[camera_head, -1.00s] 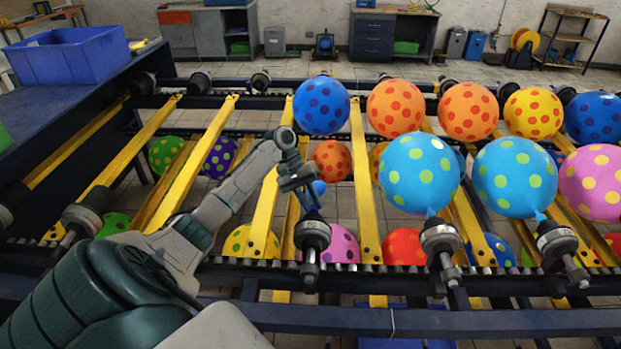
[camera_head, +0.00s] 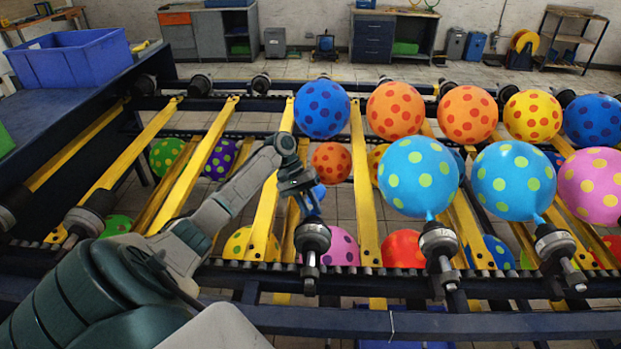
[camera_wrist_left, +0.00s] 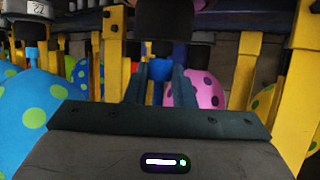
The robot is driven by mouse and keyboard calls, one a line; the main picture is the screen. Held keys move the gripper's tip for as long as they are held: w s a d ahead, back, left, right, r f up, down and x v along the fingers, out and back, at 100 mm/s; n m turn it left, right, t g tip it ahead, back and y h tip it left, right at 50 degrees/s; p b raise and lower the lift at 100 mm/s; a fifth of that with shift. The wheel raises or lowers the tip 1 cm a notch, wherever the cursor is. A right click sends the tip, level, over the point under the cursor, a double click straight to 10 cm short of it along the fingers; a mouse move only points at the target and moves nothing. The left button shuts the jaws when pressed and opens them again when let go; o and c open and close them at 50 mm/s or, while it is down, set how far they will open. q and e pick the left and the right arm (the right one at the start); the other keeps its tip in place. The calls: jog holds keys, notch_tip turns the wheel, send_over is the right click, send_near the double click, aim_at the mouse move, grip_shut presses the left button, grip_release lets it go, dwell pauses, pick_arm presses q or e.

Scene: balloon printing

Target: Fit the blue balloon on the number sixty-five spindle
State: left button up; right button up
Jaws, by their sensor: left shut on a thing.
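My left gripper (camera_head: 309,201) is shut on a small, limp blue balloon (camera_head: 317,194), just above a dark spindle (camera_head: 313,236) on the front rail. I cannot read the spindle's number or tell whether the balloon touches it. In the left wrist view the blue balloon (camera_wrist_left: 160,69) shows between the fingers, below a dark spindle end (camera_wrist_left: 166,18) in the picture. My right gripper is not in view.
Two inflated light blue, green-dotted balloons (camera_head: 419,177) (camera_head: 513,181) sit on spindles (camera_head: 438,241) (camera_head: 556,241) to the right. A row of inflated balloons stands behind. Yellow bars (camera_head: 366,190) run between the rails. A blue bin (camera_head: 70,62) stands at upper left.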

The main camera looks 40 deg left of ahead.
pick_arm(q)
jog(key=shift+s+d+p, duration=0.1)
jog(key=shift+s+p, duration=0.05)
jog(key=shift+p, duration=0.15)
dwell(0.4)
jog(key=o, duration=0.8)
jog(key=shift+o, duration=0.2)
jog(key=shift+r, duration=0.1)
jog(key=p+v, duration=0.2)
jog(key=shift+r, duration=0.25)
jog(key=p+v, duration=0.4)
jog(key=v, duration=0.2)
jog(key=shift+a, duration=0.3)
jog(key=shift+s+d, duration=0.1)
